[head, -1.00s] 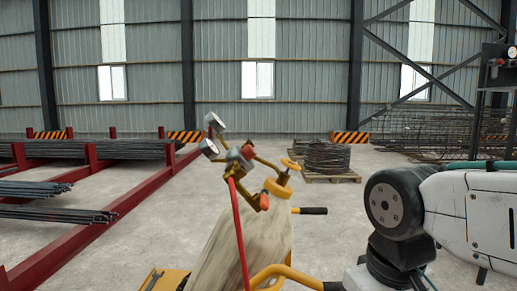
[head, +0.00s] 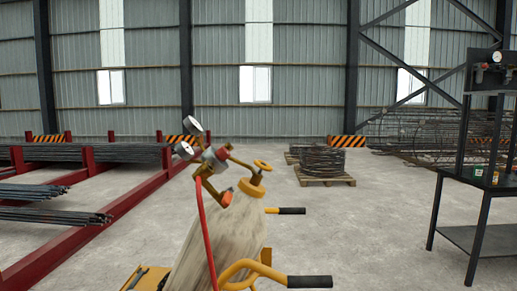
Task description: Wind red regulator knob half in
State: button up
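The gas cylinder (head: 220,245), dull beige, stands low in the middle of the head view on a yellow cart. A brass regulator with two round gauges, an upper one (head: 192,125) and a lower one (head: 183,150), sits at its top. My gripper is outside this view.
A red hose (head: 204,235) hangs from the regulator. Black-gripped yellow cart handles (head: 255,272) stick out to the right. A dark bench (head: 470,215) stands at right, red racks (head: 100,225) at left. Coiled bar on a pallet (head: 325,165) lies behind. The floor between cart and bench is clear.

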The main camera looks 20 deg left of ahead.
aim_at(222, 153)
jog(key=z, duration=0.15)
jog(key=i, duration=1.2)
jog(key=u, duration=0.8)
